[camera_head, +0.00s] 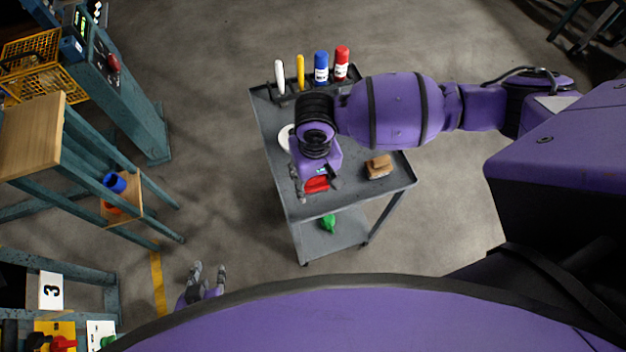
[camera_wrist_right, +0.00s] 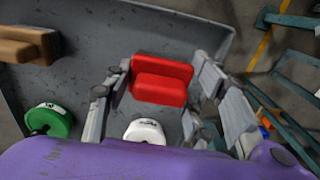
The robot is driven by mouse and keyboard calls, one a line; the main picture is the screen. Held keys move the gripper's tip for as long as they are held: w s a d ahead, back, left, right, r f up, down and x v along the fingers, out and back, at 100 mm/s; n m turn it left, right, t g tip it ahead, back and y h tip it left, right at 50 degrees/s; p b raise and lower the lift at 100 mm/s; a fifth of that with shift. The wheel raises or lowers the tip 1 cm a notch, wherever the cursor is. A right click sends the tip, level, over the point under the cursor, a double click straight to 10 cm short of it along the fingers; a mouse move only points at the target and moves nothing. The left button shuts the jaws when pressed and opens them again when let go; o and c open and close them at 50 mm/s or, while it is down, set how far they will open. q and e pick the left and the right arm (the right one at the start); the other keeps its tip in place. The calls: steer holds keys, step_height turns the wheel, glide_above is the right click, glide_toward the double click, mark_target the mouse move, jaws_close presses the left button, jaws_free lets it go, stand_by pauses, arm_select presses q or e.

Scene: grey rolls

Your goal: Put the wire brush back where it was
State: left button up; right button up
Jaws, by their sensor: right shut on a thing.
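A red stepped block (camera_head: 316,184) is at the near edge of the grey cart top (camera_head: 400,184). It also shows in the right wrist view (camera_wrist_right: 160,80), between the fingers of my right gripper (camera_wrist_right: 160,88). My right gripper (camera_head: 318,190) is shut on this red block. A brown block of similar shape (camera_head: 378,166) lies on the cart top to the right; it shows in the wrist view (camera_wrist_right: 27,45). No bristles are visible, so I cannot tell which block is the wire brush. My left gripper (camera_head: 208,272) is open and empty, low beside the cart.
White, yellow, blue and red marker-like items (camera_head: 321,67) stand in a rack at the cart's far edge. A white roll (camera_wrist_right: 146,132) and a green roll (camera_wrist_right: 48,120) are near my right gripper. A green object (camera_head: 328,222) is on the lower shelf. Benches (camera_head: 75,165) stand left.

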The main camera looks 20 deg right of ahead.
mark_target(314, 184)
steer(key=shift+w+f, duration=0.35)
step_height(314, 184, down, 3)
steer(key=shift+r, duration=0.1)
steer(key=o, duration=1.4)
steer(key=shift+r, duration=0.1)
step_height(314, 184, up, 12)
steer(key=shift+f+p, duration=0.1)
steer(key=shift+p, duration=0.35)
